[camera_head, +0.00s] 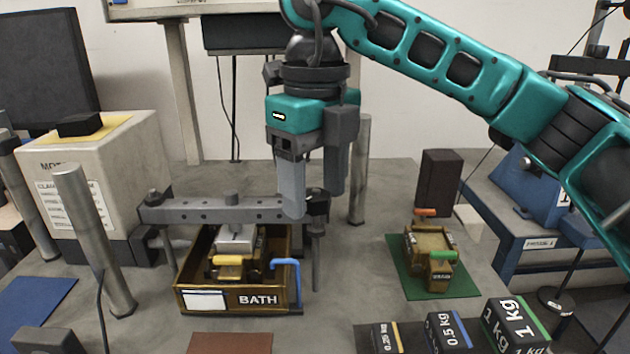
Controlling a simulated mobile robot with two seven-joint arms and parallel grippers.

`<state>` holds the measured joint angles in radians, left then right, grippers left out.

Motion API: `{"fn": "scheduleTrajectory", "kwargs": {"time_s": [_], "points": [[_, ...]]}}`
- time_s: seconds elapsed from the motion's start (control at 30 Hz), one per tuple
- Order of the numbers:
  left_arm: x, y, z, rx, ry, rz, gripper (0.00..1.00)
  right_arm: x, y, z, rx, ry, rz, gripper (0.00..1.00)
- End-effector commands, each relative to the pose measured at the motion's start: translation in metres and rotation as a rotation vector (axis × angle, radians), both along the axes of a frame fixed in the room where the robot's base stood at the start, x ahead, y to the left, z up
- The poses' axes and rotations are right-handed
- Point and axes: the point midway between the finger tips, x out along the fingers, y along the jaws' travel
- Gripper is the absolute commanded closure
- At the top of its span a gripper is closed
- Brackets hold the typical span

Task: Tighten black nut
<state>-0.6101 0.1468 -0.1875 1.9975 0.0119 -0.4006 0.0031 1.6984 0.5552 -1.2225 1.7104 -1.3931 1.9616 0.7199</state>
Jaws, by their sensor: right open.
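A grey lever bar (205,210) runs level above the box labelled BATH. Small dark knobs sit on top of it, one at its left end (154,196) and one near its middle (232,197). A dark block (318,203) is at its right end. I cannot tell for sure which of these is the black nut. My right gripper (314,196) points down, open, over the bar's right end. One finger is in front of the bar and the other is to the right, with the dark block showing between and below them. My left gripper is not in view.
The BATH box (218,301) with a blue hook (286,266) stands below the bar. A metal post (360,170) rises behind my gripper. A brass-coloured block (430,250) sits on a green mat (440,288) at right. Labelled weights (447,333) line the front edge.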

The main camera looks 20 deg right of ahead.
Motion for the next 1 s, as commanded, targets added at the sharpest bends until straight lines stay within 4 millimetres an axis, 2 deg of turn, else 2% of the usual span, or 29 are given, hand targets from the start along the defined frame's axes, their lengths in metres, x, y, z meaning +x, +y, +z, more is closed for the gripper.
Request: {"fn": "scheduleTrajectory", "kwargs": {"time_s": [0.17, 0.27, 0.7, 0.83, 1.0], "points": [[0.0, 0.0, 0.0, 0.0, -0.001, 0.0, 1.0, 0.0, 0.0, 0.002, 0.0, 0.0, 0.001, 0.39], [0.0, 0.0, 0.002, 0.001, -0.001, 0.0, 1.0, 0.0, 0.001, 0.011, 0.001, -0.002, 0.001, 0.39], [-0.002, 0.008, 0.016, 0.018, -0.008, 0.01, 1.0, 0.0, 0.0, 0.104, 0.0, -0.004, -0.001, 0.39], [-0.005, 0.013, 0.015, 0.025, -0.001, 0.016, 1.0, 0.0, 0.0, 0.121, 0.0, -0.001, 0.0, 0.39], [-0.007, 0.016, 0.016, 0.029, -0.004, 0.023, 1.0, 0.0, 0.0, 0.129, -0.001, 0.0, 0.0, 0.39]]}}
